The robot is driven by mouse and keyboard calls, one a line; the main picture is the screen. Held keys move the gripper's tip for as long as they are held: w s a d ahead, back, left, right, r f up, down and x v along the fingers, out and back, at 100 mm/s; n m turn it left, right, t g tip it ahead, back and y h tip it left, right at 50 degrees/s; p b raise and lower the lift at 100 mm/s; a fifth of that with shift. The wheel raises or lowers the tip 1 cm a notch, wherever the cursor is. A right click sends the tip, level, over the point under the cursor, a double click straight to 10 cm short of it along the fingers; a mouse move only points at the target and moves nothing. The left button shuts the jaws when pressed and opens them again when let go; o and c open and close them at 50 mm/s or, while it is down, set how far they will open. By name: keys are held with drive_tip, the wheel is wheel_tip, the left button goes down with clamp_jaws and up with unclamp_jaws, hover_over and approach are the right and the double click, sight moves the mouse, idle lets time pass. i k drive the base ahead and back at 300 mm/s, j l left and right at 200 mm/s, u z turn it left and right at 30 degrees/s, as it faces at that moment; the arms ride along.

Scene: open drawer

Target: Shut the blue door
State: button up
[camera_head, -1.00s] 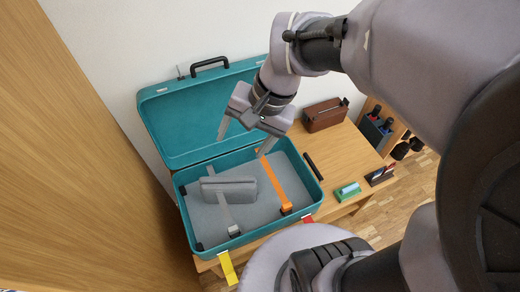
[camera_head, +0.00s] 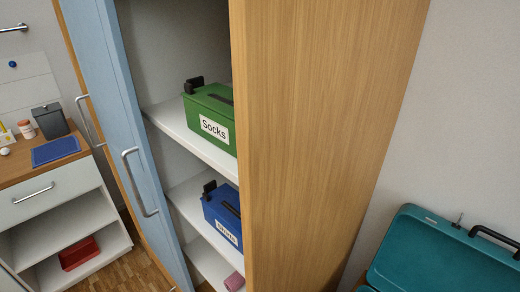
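The blue door (camera_head: 123,130) of a tall wooden cabinet stands open on the left side of the cabinet's opening. It has a metal bar handle (camera_head: 139,183) on its face. Shelves inside the cabinet show through the opening. My gripper is not in view now.
A green box labelled Socks (camera_head: 211,115) and a blue box (camera_head: 223,214) stand on the cabinet shelves (camera_head: 172,119). The wooden side panel (camera_head: 318,140) faces me. A teal suitcase (camera_head: 435,255) lies open at the right. A low drawer unit (camera_head: 55,205) stands at the left.

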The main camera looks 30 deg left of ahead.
sight(93, 27)
drive_tip(key=u, duration=2.35)
drive_tip(key=i+j, duration=0.15)
drive_tip(key=j, duration=0.2)
drive_tip(key=i+j, duration=0.35)
drive_tip(key=j, duration=0.3)
drive_tip(key=i+j, duration=0.2)
drive_tip(key=j, duration=0.15)
drive_tip(key=i+j, duration=0.15)
drive_tip(key=j, duration=0.2)
